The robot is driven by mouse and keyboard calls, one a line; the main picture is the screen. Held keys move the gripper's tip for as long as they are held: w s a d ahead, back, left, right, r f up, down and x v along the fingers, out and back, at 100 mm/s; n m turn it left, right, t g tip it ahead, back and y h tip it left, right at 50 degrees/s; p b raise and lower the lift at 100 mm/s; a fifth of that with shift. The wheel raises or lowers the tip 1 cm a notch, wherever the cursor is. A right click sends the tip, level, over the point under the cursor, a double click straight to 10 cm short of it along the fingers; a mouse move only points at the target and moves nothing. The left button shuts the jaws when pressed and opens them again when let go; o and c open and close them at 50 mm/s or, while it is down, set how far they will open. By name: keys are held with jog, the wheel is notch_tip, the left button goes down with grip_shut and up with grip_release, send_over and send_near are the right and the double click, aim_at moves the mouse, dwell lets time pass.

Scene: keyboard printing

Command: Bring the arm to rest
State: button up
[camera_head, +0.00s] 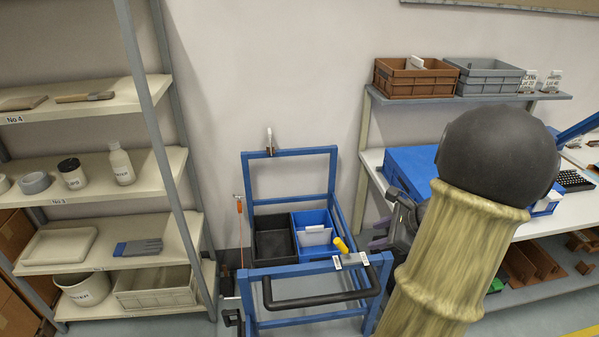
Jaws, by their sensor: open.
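My arm stands in the right half of the head view, with a black rounded joint and a ribbed tan link in the foreground. My gripper (379,234) shows just left of this link, beside the blue cart (333,190). Its fingers are apart, and I see nothing between them. The link hides part of the gripper and wrist.
The blue cart holds a black bin (275,246) and a blue bin (309,220). A shelf rack (160,150) with bottles and trays stands at left. A white workbench (550,222) with a blue box (408,168) is at right. Crates (416,90) sit on a shelf above.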

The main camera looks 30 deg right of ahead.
jog(key=shift+a, duration=0.15)
jog(key=a+f+n+g+h, duration=0.1)
jog(key=a+n+g, duration=0.1)
jog(key=a+n, duration=1.1)
jog(key=s+a+f+n+g+h, duration=0.1)
jog(key=a+n+g, duration=0.2)
jog(key=a+n, duration=1)
jog(key=a, duration=0.2)
jog(key=shift+a+f+n+h, duration=0.35)
jog(key=shift+f+n+h, duration=0.05)
jog(key=shift+s, duration=0.1)
